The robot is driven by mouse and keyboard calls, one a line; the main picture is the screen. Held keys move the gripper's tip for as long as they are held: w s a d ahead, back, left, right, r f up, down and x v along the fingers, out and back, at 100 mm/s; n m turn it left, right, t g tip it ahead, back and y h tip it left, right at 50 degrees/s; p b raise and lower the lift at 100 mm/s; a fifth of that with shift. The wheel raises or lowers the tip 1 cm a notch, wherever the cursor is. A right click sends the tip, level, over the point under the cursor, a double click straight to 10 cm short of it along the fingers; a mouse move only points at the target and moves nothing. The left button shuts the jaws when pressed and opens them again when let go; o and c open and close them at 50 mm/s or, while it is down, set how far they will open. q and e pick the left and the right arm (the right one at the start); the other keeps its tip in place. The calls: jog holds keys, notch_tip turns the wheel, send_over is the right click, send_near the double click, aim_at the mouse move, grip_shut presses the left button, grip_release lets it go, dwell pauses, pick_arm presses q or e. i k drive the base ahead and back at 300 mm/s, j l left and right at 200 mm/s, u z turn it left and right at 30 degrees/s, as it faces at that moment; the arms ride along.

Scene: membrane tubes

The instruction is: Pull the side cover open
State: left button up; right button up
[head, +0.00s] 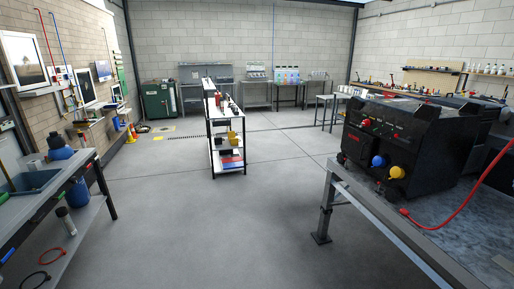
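A black boxy machine (432,125) stands on the workbench at the right. Its near left face carries a red knob or cap (366,123), a blue one (378,161) and a yellow one (396,172). I cannot tell which panel is the side cover or see any part of the machine standing open. The machine's far side is hidden. Neither of my grippers shows in the head view.
A red hose (462,205) lies across the right bench (385,222). A left bench (55,200) holds a blue container (56,142). A shelf rack (215,140) stands mid-room. The grey floor (200,230) between the benches is clear.

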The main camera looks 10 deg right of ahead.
aim_at(358, 145)
jog(key=i+z, duration=0.15)
jog(key=i, duration=0.35)
jog(key=i+j+z, duration=0.2)
jog(key=i, duration=0.35)
jog(key=i+j+z, duration=0.15)
jog(key=i, duration=0.35)
jog(key=i+j+z, duration=0.2)
jog(key=i, duration=0.3)
jog(key=j, duration=0.1)
